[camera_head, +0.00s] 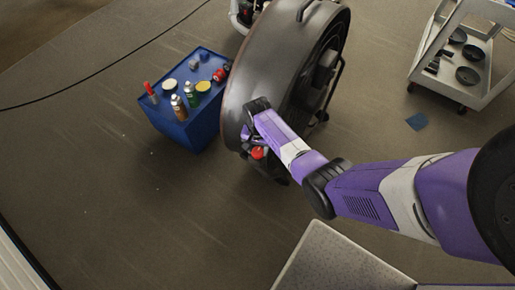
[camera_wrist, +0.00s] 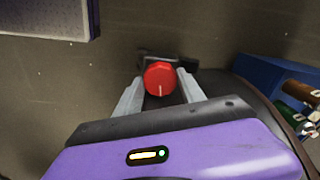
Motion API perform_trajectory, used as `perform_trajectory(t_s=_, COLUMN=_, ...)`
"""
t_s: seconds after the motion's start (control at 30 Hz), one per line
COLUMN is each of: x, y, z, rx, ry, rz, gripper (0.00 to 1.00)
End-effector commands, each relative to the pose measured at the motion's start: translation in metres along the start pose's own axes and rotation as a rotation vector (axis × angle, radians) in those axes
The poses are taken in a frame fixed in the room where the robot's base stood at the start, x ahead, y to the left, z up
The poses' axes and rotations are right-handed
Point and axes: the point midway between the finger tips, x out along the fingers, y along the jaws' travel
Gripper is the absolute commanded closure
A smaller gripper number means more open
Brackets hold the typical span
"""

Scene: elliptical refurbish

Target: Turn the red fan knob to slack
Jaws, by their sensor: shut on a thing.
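The red fan knob (camera_wrist: 160,78) is round with a white pointer line that runs toward the bottom of the wrist view. It is mounted low on the large dark drum fan (camera_head: 245,75), and it also shows in the head view (camera_head: 258,153). My gripper (camera_wrist: 160,82) is at the knob, with one grey finger on each side of it, and is shut on it. The fingers' exact contact with the knob's sides is hard to see. In the head view my purple arm reaches in from the right and hides part of the fan's lower edge.
A blue cabinet (camera_head: 190,130) with cans, bottles and jars stands left of the fan. A white cart (camera_head: 485,95) with dark round parts stands at the upper right. A pale panel (camera_head: 335,262) lies at the bottom. The floor at left is clear, crossed by a black cable.

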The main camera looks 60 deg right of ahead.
Motion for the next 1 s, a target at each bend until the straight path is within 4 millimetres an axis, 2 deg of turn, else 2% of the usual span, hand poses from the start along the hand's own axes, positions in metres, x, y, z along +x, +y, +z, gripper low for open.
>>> perform_trajectory(t_s=0.2, x=-0.0010, y=0.0000, z=-0.0003, rx=-0.173, ry=0.000, rz=0.000, gripper=0.94)
perform_trajectory(t_s=0.5, x=-0.0008, y=0.0001, z=-0.0005, rx=-0.338, ry=0.001, rz=0.000, gripper=0.94)
perform_trajectory(t_s=1.0, x=-0.0004, y=0.0002, z=-0.0004, rx=-0.402, ry=0.001, rz=0.000, gripper=0.94)
